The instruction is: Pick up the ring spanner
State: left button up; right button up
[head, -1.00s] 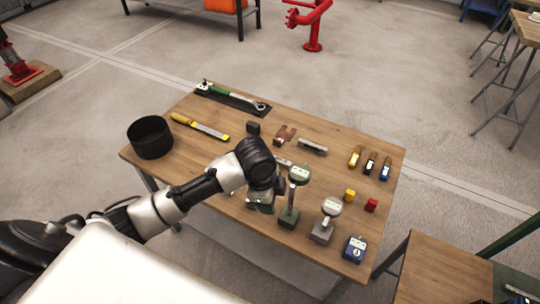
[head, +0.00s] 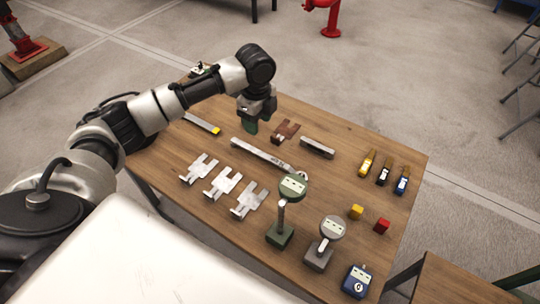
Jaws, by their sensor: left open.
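A long silver tool (head: 265,153), which looks like the ring spanner, lies flat and slanting near the middle of the wooden table (head: 345,212). Its right end is partly hidden behind the round head of a green-based gauge (head: 293,187). My left gripper (head: 251,125) points down above the table, just beyond the tool's left half. It is apart from the tool and holds nothing that I can see. The gap between its fingers is hard to make out. My right gripper is out of view.
Three pale flat parts (head: 223,183) lie left of the gauge. A brown part (head: 286,130) and a dark grey bar (head: 317,148) lie right of my gripper. A second gauge (head: 332,228) and a blue device (head: 356,280) stand near the front. My arm hides the table's far-left area.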

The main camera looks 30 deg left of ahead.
aim_at(257, 151)
pick_arm(q)
jog(key=f+b, duration=0.1)
jog(key=f, duration=0.2)
jog(key=f+b, duration=0.1)
jog(key=f, duration=0.3)
jog(key=shift+a+f, duration=0.2)
jog(key=shift+f, duration=0.05)
jog(key=f, duration=0.2)
jog(key=f+b, duration=0.1)
jog(key=shift+s+f, duration=0.3)
jog(key=shift+f, duration=0.55)
grip_shut()
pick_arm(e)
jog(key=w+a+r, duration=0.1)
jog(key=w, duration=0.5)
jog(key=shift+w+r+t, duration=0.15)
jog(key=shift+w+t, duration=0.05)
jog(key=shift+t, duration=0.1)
